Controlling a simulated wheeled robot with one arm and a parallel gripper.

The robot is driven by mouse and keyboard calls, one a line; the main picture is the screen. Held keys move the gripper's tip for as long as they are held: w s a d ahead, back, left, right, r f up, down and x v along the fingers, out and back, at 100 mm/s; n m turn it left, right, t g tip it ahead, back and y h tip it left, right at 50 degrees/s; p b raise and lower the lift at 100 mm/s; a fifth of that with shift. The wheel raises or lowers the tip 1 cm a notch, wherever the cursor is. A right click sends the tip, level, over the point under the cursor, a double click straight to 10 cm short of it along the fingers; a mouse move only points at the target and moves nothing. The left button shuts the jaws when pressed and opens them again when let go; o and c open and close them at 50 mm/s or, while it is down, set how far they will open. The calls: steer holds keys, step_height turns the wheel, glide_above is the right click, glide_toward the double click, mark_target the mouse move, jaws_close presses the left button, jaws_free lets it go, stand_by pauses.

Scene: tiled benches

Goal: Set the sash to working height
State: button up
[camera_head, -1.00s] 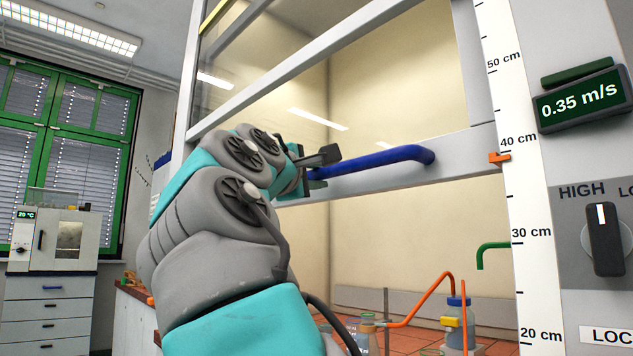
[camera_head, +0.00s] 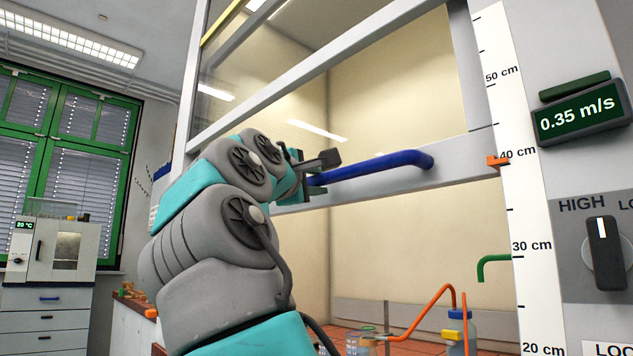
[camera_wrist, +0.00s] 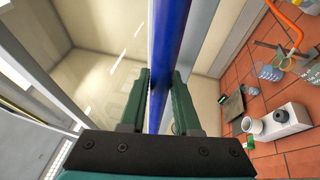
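The sash (camera_head: 440,176) is a grey-framed glass pane that stands partly raised. Its blue handle (camera_head: 380,163) runs along its bottom rail. My gripper (camera_head: 318,180) is at the handle's left end. In the wrist view my gripper's green fingers (camera_wrist: 160,100) lie close on both sides of the blue bar (camera_wrist: 167,50) and look closed on it. An orange pointer (camera_head: 497,162) on the sash's right side is at about the 40 cm mark of the white height scale (camera_head: 531,240).
A display (camera_head: 582,113) reads 0.35 m/s, above a HIGH/LOW knob (camera_head: 603,252). Under the sash, a blue-capped bottle (camera_head: 459,328), an orange hose (camera_head: 425,312) and glassware stand on the tiled bench. A green hooked pipe (camera_head: 490,266) is at the right.

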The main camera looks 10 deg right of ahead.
steer(key=shift+o, duration=0.6)
steer(key=b+v, duration=0.1)
steer(key=v, duration=0.6)
steer(key=shift+s+a, duration=0.3)
